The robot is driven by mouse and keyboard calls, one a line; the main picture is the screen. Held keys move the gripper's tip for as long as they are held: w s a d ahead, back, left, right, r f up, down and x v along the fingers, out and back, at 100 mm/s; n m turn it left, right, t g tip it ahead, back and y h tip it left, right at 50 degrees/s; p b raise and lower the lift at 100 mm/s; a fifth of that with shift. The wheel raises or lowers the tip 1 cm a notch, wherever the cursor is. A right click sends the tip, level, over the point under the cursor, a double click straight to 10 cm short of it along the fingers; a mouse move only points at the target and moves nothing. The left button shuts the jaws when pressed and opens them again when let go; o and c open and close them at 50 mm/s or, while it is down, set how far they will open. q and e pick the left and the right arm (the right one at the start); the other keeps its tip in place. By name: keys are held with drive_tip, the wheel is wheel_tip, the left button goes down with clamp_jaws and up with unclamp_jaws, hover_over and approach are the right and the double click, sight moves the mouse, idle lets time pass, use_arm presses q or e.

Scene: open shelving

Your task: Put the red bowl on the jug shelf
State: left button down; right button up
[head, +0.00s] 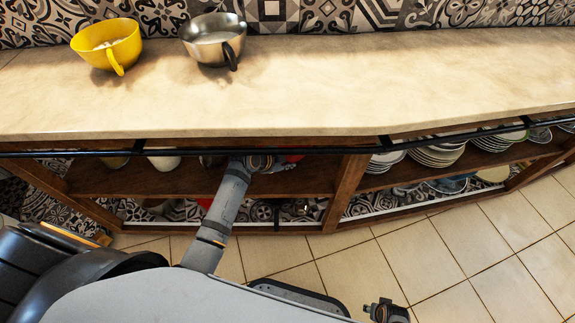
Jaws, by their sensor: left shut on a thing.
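A red bowl (293,158) shows as a small patch under the counter edge, at the upper shelf of the left bay. My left gripper (272,163) reaches into this bay and is shut on it. The counter and rail hide most of the bowl. My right gripper (385,312) is low at the bottom right, over the floor and away from the shelves; its jaws are too small to read. I cannot make out a jug for certain; a white vessel (163,162) stands partly hidden on the same upper shelf, further left.
A yellow cup (106,46) and a metal cup (214,40) stand on the counter (330,85). A dark rail (200,153) runs along its front. A wooden upright (345,190) divides the bays. Plates (437,155) fill the right bay. Another red item (205,203) shows low down.

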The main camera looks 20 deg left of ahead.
use_arm(q)
wheel_tip(320, 180, down, 3)
drive_tip(key=shift+b, duration=0.45)
drive_tip(key=shift+f, duration=0.2)
use_arm(e)
drive_tip(key=shift+w+a+r, duration=0.2)
drive_tip(key=shift+w+r, duration=0.3)
drive_tip(key=shift+w+a+r, duration=0.2)
drive_tip(key=shift+w+r, duration=0.25)
use_arm(q)
drive_tip(key=shift+f, duration=0.15)
drive_tip(key=c, duration=1)
unclamp_jaws()
drive_tip(key=shift+c, duration=0.2)
use_arm(e)
drive_tip(key=shift+w+r, duration=0.1)
use_arm(q)
drive_tip(key=shift+s+a+r, duration=0.15)
drive_tip(key=shift+s+r, duration=0.05)
drive_tip(key=shift+r, duration=0.1)
drive_tip(key=p+v, duration=0.2)
drive_tip(key=v, duration=0.5)
use_arm(e)
drive_tip(key=s+f, duration=0.1)
drive_tip(key=s+d+f, duration=0.1)
drive_tip(key=s, duration=0.1)
drive_tip(key=shift+s+f, duration=0.25)
drive_tip(key=shift+f, duration=0.05)
